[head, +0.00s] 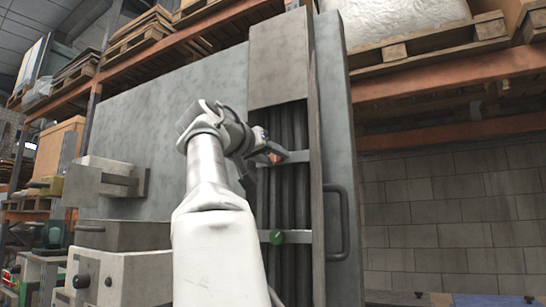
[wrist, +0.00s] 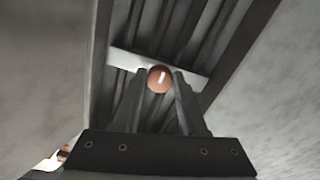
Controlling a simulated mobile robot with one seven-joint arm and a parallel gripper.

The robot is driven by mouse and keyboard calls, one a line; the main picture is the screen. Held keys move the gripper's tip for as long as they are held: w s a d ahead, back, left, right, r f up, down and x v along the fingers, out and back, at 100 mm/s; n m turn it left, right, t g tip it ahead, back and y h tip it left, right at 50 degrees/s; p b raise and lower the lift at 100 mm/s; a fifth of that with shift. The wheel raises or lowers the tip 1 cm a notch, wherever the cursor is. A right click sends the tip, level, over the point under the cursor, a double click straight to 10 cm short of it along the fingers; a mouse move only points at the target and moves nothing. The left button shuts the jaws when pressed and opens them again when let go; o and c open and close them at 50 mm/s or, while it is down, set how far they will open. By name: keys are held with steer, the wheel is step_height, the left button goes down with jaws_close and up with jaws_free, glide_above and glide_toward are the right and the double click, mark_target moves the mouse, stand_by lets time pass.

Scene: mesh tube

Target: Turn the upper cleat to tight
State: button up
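The upper cleat is a pale bar (head: 298,156) across the dark vertical tubes, also seen in the wrist view (wrist: 190,75). Its round orange-brown knob (wrist: 160,79) has a white mark that stands nearly upright, leaning slightly right. In the head view the knob is mostly hidden by my gripper (head: 265,150). In the wrist view my gripper (wrist: 160,76) has one finger on each side of the knob, with the fingertips close to it. The fingers are apart; I see no clear contact. The lower cleat (head: 300,237) has a green knob (head: 277,237).
A grey cover (head: 279,60) sits over the tubes above the upper cleat. A dark upright edge (head: 316,180) runs along their right side, with a handle (head: 343,222) beyond it. A grey panel (head: 150,120) stands behind my arm.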

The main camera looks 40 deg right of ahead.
steer(key=o, duration=0.4)
steer(key=shift+a, duration=0.1)
steer(key=b+v, duration=0.4)
steer(key=v, duration=1.3)
steer(key=shift+s+a+r, duration=0.1)
